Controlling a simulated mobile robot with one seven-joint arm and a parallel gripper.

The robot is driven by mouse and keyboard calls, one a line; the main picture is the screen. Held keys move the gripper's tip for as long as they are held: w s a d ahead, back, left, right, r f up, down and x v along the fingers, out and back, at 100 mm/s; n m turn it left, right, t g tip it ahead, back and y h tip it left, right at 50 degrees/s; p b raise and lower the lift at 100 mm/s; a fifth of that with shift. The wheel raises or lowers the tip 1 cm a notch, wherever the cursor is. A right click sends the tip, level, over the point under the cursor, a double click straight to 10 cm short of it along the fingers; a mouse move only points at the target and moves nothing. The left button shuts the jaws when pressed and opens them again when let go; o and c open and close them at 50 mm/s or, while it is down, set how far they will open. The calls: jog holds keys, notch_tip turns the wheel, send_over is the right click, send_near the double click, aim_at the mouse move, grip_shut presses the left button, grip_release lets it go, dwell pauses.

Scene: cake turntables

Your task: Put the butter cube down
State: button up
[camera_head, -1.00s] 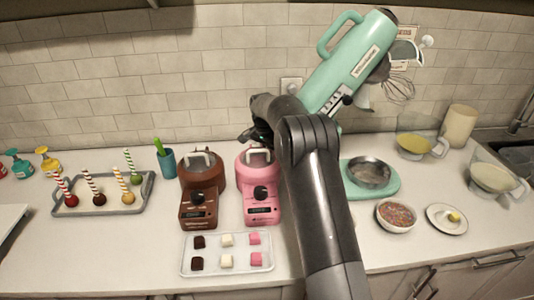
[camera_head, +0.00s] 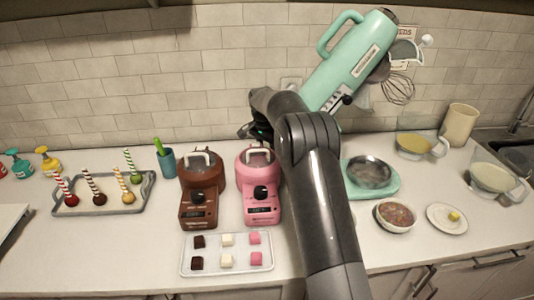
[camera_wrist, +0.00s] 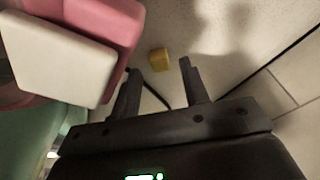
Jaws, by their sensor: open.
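A small yellow butter cube (camera_wrist: 159,60) shows in the wrist view, just past the fingertips of my gripper (camera_wrist: 160,67) and in line with the gap between them. It appears to be on the pale counter. My gripper's fingers are spread apart, with no visible contact with the cube. In the head view my wrist is behind the pink melting pot (camera_head: 258,175), and the fingers and this cube are hidden. Another small yellow piece (camera_head: 454,216) sits on a white plate (camera_head: 436,222) at the right.
A pink body with a pale face (camera_wrist: 70,50) is close on the left in the wrist view. A dark cable (camera_wrist: 155,92) runs behind the fingers. The tiled wall (camera_wrist: 297,70) is on the right.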

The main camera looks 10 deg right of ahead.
notch_tip(320, 180, up, 10)
jog(key=shift+s+a, duration=0.4)
jog(key=shift+a, duration=0.05)
jog(key=s+a+r+n+t, duration=0.1)
jog(key=s+r+n+t, duration=0.15)
jog(key=s+r, duration=0.65)
jog(key=s+d+r+n, duration=0.25)
jog(key=s+r, duration=0.35)
jog(key=s, duration=0.6)
jog(key=s+d+f+n, duration=0.1)
jog(key=s+d+f, duration=0.1)
jog(key=s, duration=0.7)
jog(key=s+d+f+n+t, duration=0.1)
jog(key=s+f, duration=0.2)
jog(key=s, duration=0.6)
jog(key=s+d+f+n+t+y, duration=0.1)
jog(key=s+d+f+n, duration=0.1)
jog(key=s, duration=0.8)
jog(key=shift+d+f, duration=0.35)
jog(key=shift+f, duration=0.45)
